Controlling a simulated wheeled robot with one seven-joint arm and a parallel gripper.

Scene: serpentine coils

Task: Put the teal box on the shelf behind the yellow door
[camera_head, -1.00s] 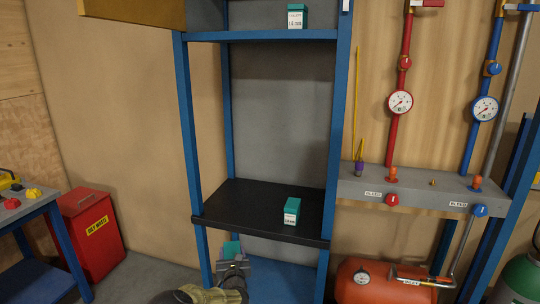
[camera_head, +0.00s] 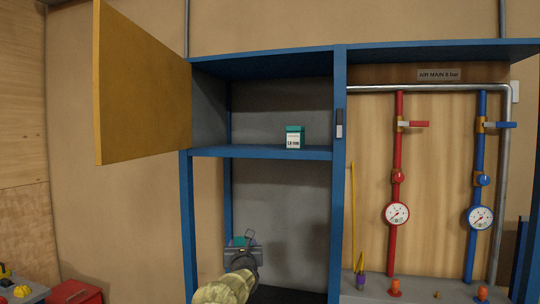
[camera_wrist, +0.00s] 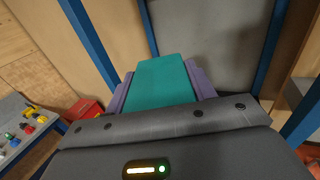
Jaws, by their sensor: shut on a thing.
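The teal box (camera_wrist: 165,82) is between the two purple fingers of my gripper (camera_wrist: 163,90) in the wrist view. In the head view my gripper (camera_head: 242,243) is low in front of the blue rack, with a bit of the teal box (camera_head: 237,241) showing behind it. The yellow door (camera_head: 142,85) is swung open to the left of the upper compartment. The shelf (camera_head: 260,153) behind it is blue. Another teal box with a white label (camera_head: 293,137) stands upright on the right part of that shelf.
The left part of the upper shelf is clear. A blue post (camera_head: 338,180) bounds it on the right. Red (camera_head: 398,160) and blue (camera_head: 478,160) pipes with gauges are further right. A red bin (camera_head: 75,292) and a bench edge are at lower left.

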